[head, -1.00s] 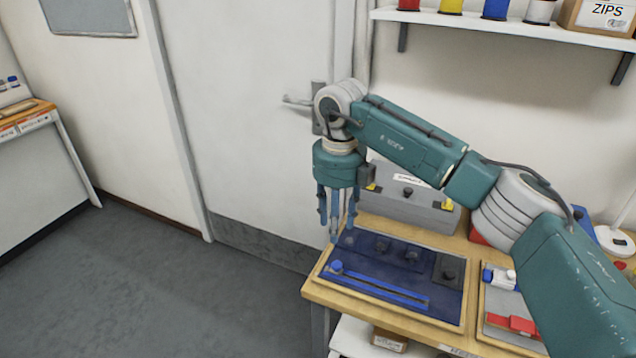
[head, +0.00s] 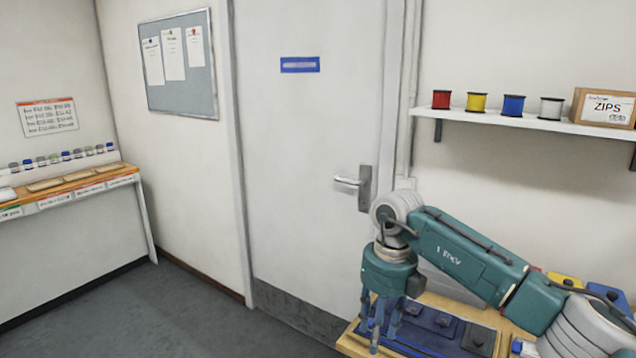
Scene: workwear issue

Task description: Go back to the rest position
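My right gripper (head: 384,340) hangs fingers down in the head view, above the left end of the workbench. Its fingers are spaced apart and nothing shows between them. The workbench (head: 352,345) is wooden and partly cut off by the lower edge of the picture. A dark blue tray or mat (head: 436,338) with dark knobs lies on it, just behind and right of the fingers. I cannot tell if the fingertips touch anything. My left gripper is not in view.
A closed door (head: 300,190) with a metal handle (head: 364,188) stands behind my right arm. A shelf (head: 540,125) at right holds thread spools and a ZIPS box (head: 604,108). A side counter (head: 75,185) stands at far left. The grey floor (head: 180,315) between is clear.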

